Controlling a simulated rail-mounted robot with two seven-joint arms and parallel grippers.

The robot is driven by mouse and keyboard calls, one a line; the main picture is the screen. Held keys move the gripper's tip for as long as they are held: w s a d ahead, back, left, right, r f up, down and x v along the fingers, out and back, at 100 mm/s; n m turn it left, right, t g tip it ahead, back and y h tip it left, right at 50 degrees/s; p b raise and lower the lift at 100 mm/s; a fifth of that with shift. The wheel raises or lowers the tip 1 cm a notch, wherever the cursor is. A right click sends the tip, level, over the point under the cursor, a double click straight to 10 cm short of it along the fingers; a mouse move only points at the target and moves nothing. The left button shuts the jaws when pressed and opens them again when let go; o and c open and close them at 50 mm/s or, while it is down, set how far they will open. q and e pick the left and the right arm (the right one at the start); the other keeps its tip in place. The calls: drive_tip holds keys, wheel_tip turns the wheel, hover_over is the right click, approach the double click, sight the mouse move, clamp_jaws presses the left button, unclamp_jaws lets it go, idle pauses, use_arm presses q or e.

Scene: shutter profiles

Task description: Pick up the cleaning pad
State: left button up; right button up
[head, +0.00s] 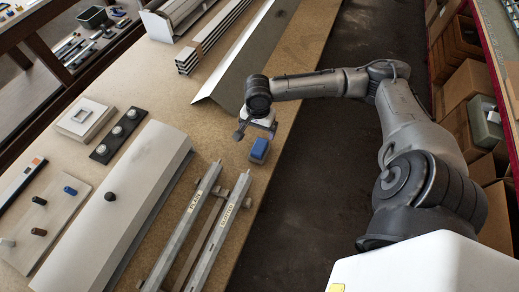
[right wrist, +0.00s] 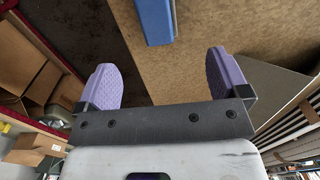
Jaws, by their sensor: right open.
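The cleaning pad, a small blue block with a paler underside (head: 259,149), lies on the brown workbench near its right edge. My right gripper (head: 256,130) is open and empty just behind and above the pad in the head view. In the right wrist view, the two purple fingers (right wrist: 163,78) are spread wide. The blue pad (right wrist: 155,20) shows there beyond the fingertips, between their lines and apart from both; its far end is cut off by the frame. My left gripper is not in view.
Two labelled metal rails (head: 208,230) stand just left of the pad. A long pale profile (head: 120,200) lies further left, and a grey sheet profile (head: 245,55) lies behind. The bench edge is close on the right, with dark floor and cardboard boxes (head: 467,85) beyond.

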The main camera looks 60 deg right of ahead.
sight(259, 147)
wheel_tip(259, 147, down, 7)
drive_tip(key=shift+b, duration=0.45)
drive_tip(key=shift+s+a+f+b, duration=0.1)
drive_tip(key=shift+f+b, duration=0.05)
drive_tip(key=shift+f, duration=0.75)
drive_tip(key=shift+s+a+f+b, duration=0.1)
drive_tip(key=shift+a+f+b, duration=0.05)
drive_tip(key=shift+f, duration=0.75)
drive_tip(key=shift+s+a+f+b, duration=0.1)
drive_tip(key=shift+f+b, duration=0.05)
drive_tip(key=shift+f, duration=0.75)
drive_tip(key=shift+c, duration=0.2)
drive_tip(key=c, duration=1)
drive_tip(key=shift+r, duration=0.15)
